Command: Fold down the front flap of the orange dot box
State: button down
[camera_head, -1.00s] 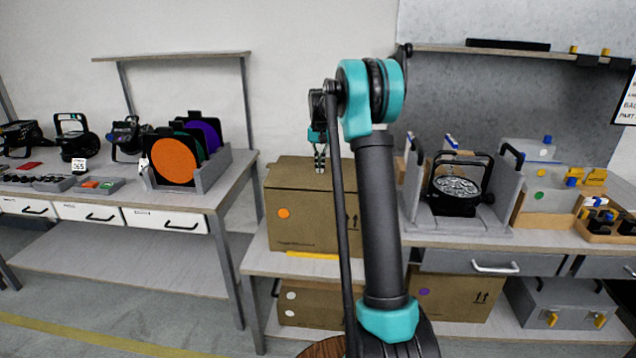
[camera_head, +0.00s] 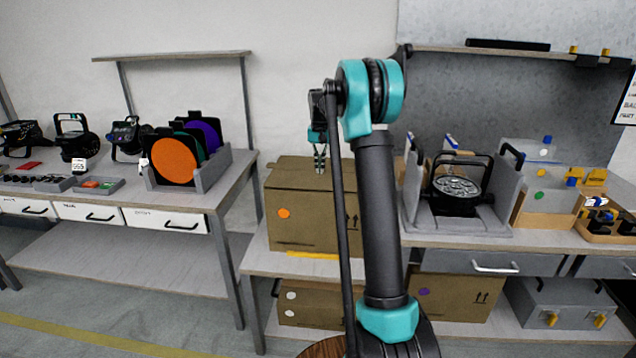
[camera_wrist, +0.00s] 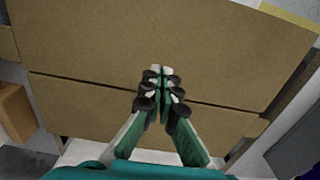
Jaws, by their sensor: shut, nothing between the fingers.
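The orange dot box (camera_head: 315,222) is a brown cardboard box on the low bench, left of my arm, with an orange dot on its front face. Its top (camera_head: 300,173) looks closed in the head view, partly hidden by my arm. My gripper (camera_head: 319,163) is over the top of the box, fingers pointing down. In the wrist view, my gripper (camera_wrist: 160,70) is shut and empty over the cardboard top (camera_wrist: 170,45), close to a seam that crosses the top. I cannot tell whether the fingertips touch the cardboard.
A yellow strip (camera_head: 312,254) lies at the box's front base. A black lamp (camera_head: 456,190) stands in a grey holder right of my arm. More boxes (camera_head: 455,296) sit on the lower shelf. An orange disc (camera_head: 174,161) stands in a rack on the left table.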

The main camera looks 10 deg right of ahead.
aim_at(320, 177)
notch_tip(320, 177, up, 10)
jog(key=shift+r, duration=0.25)
dwell(0.6)
jog(key=s+a+f+n+t, duration=0.1)
jog(key=s+f, duration=0.6)
jog(key=s, duration=0.7)
jog(key=s+a+f+n+t, duration=0.1)
jog(key=s+f, duration=0.7)
jog(key=s, duration=0.7)
jog(key=s+a+f+n+t, duration=0.1)
jog(key=s+f, duration=0.6)
jog(key=s, duration=0.7)
jog(key=shift+s+f+n+t, duration=0.2)
jog(key=shift+f+n+t, duration=0.15)
jog(key=shift+t, duration=0.25)
jog(key=shift+d, duration=0.1)
